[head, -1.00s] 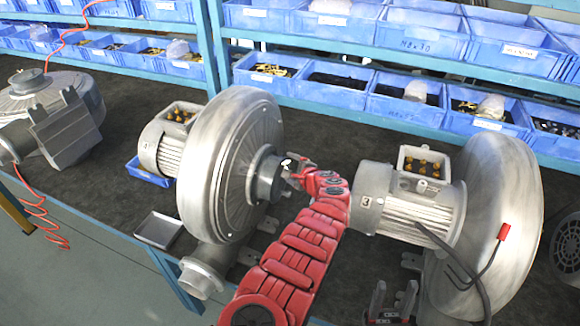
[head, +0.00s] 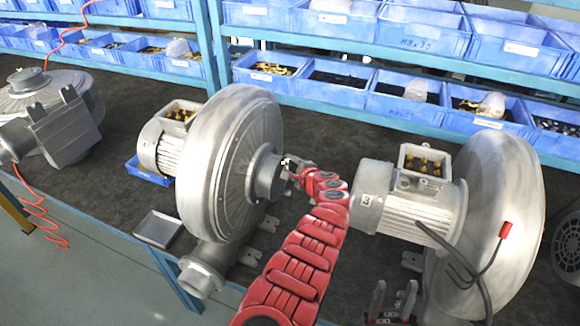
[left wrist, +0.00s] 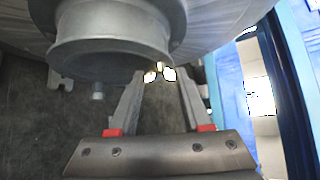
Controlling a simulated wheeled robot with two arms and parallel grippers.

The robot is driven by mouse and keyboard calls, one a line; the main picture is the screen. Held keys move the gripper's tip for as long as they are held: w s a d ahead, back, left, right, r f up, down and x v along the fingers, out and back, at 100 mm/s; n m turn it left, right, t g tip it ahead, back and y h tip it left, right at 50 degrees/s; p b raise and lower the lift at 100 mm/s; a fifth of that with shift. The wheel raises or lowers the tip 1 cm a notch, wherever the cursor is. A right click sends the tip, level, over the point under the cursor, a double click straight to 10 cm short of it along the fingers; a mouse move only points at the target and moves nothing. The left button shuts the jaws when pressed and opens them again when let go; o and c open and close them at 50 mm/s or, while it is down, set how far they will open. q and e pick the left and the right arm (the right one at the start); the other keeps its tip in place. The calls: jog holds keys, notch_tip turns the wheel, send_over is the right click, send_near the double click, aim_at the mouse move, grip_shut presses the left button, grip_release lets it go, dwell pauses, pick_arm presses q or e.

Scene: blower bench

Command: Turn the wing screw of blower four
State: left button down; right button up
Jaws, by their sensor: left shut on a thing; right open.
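The blower with the left motor (head: 160,150), whose label is too small to read surely, stands left of centre, its round outlet collar (head: 266,178) facing right. A small bright wing screw (head: 287,162) is at that collar's rim. In the left wrist view the wing screw (left wrist: 160,72) shows below the collar (left wrist: 110,50). My left gripper (head: 291,168) reaches it from the right and is shut on it; in the left wrist view its fingers (left wrist: 160,80) lie either side of it. My right gripper (head: 392,300) is open and empty at the bottom edge.
A second blower (head: 490,200) with a motor labelled 3 (head: 410,205) stands close right of my left arm. A third blower (head: 50,115) is far left. A small metal tray (head: 158,229) lies at the bench's front edge. Blue bins (head: 405,103) line the back shelves.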

pick_arm(q)
notch_tip(320, 180, down, 3)
jog(key=n+t+b, duration=0.2)
jog(key=b, duration=1.1)
jog(key=n+t+y+b, duration=0.1)
jog(key=n+t+b, duration=0.2)
jog(key=b, duration=1)
jog(key=shift+s+r+t+y, duration=0.15)
jog(key=shift+t+y, duration=0.15)
jog(key=n+y+b, duration=0.2)
jog(key=b, duration=0.6)
jog(key=n+t+y+b, duration=0.1)
jog(key=n+y+b, duration=0.1)
jog(key=b, duration=0.5)
jog(key=r+n+t+y+b, duration=0.1)
jog(key=n+b, duration=0.3)
jog(key=b, duration=0.4)
jog(key=shift+w+y+b, duration=0.2)
jog(key=shift+y+b, duration=0.15)
jog(key=shift+y, duration=0.05)
jog(key=shift+n+y, duration=0.4)
jog(key=shift+n, duration=0.2)
jog(key=shift+r+n+y, duration=0.1)
jog(key=shift+n+y, duration=0.2)
